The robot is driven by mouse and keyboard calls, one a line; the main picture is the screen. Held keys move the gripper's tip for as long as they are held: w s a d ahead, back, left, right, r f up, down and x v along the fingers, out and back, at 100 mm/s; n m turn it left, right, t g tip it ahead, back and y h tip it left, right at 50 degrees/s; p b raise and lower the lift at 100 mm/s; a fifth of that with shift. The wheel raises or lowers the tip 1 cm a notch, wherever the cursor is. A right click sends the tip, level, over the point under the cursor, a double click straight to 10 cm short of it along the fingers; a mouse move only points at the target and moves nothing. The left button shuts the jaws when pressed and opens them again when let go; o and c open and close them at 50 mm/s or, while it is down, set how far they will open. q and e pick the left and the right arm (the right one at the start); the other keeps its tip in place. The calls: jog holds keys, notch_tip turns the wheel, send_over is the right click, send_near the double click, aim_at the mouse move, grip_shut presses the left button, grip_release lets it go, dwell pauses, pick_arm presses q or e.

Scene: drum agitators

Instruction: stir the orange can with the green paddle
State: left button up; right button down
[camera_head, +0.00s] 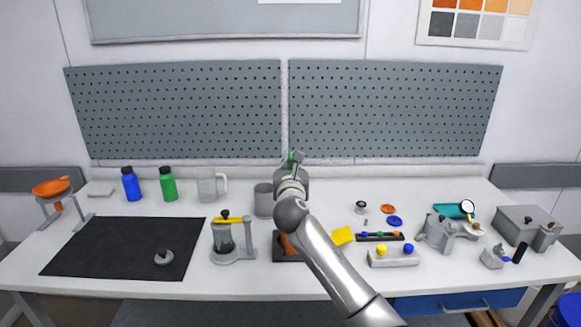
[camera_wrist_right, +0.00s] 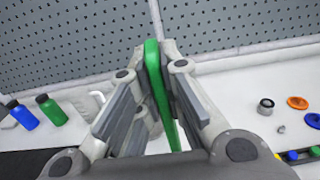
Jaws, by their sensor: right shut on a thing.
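My right gripper (camera_head: 292,174) is raised over the back middle of the table, and my arm reaches to it from the front right. It is shut on the green paddle (camera_wrist_right: 157,85), which stands nearly upright between the fingers in the right wrist view. Only a small green part of the paddle (camera_head: 291,157) shows in the head view. An orange thing, likely the orange can (camera_head: 287,244), shows as a sliver at a dark base (camera_head: 287,260). My right arm hides most of it, so its opening cannot be seen. My left gripper is not in view.
A grey can (camera_head: 263,203) stands just left of the gripper. A jar with a yellow top (camera_head: 223,242) stands in front left. The black mat (camera_head: 110,250) is mostly clear.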

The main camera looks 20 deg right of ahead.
jog(key=shift+w+f+b, duration=0.1)
jog(key=shift+f+b, duration=2.35)
jog(key=shift+f, duration=2.4)
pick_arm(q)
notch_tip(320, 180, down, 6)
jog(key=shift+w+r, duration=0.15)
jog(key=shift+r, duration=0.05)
